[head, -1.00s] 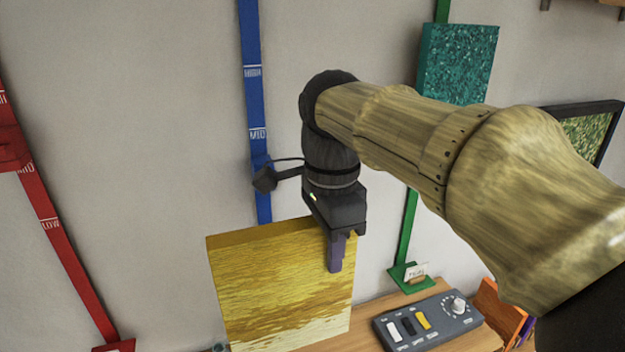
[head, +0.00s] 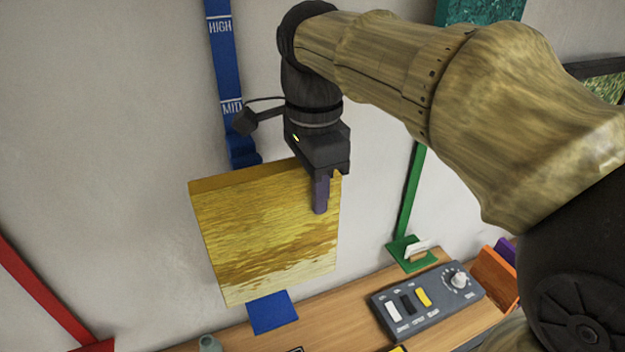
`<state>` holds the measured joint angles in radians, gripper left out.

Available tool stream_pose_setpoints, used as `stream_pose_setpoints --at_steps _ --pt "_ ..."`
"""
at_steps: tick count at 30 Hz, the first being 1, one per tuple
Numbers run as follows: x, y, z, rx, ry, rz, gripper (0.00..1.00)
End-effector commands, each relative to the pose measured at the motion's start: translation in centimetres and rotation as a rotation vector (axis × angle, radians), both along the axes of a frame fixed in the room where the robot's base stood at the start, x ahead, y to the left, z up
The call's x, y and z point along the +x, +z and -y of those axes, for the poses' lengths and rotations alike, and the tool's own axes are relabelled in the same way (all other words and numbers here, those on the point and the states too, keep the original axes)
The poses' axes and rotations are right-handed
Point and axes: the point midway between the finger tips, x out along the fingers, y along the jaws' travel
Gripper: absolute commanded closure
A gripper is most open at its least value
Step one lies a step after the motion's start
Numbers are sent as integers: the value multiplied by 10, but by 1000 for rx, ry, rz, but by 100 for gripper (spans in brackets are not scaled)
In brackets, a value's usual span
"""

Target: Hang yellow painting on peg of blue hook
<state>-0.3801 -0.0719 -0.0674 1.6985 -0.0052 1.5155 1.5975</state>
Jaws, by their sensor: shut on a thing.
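The yellow painting (head: 265,235) is a thick square panel with streaky yellow and ochre bands. My gripper (head: 321,195) is shut on its upper right edge and holds it up, slightly tilted, above the wooden surface. The blue hook (head: 226,75) is a vertical blue strip on the wall marked HIGH and MID. A blue block (head: 242,155) on the strip below MID shows just behind the painting's top edge. The painting hides the strip's lower part. I cannot tell whether the painting touches the hook or its peg.
A blue base plate (head: 272,312) lies below the painting on the wooden desk (head: 338,305). A red strip (head: 45,295) is at left.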

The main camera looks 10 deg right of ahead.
Motion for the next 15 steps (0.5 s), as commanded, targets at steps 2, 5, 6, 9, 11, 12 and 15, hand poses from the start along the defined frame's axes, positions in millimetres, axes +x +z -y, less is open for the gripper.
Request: stream_pose_setpoints --at_steps 2,5,6,9,11,12,15 --pt "0 0 0 0 -1 1 100" --pt "1 0 1 0 -4 1 100" --pt "1 0 1 0 -4 1 100" --pt "3 0 1 0 -6 0 100" --pt "5 0 1 0 -7 0 100" --pt "7 0 1 0 -7 0 100" --pt "11 0 0 0 -7 1 100"
